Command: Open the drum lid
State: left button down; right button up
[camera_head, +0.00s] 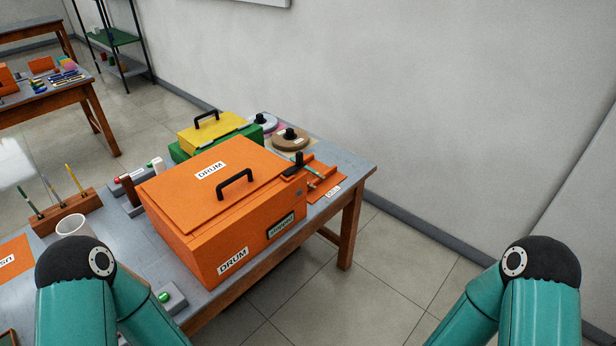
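The drum (192,247) is a large orange box labelled DRUM, standing on the table in the middle of the head view. Its orange lid (172,196) lies flat and closed on top, with its own DRUM label. A black arched handle (236,180) stands on the lid towards its right side. My two teal arms show at the lower left and lower right, with dark rounded joints. Both grippers are out of view, and neither visible arm part touches the lid.
A green box with a yellow lid (208,137) stands behind the drum. Round discs with black knobs (291,139) lie at the back right. A white cup (73,226) and a wooden pen rack (63,209) are at left. A small green-button box (170,297) sits at the front edge.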

aim_at(191, 194)
jog(key=u, duration=0.15)
jog(key=i, duration=0.9)
jog(key=z, duration=0.05)
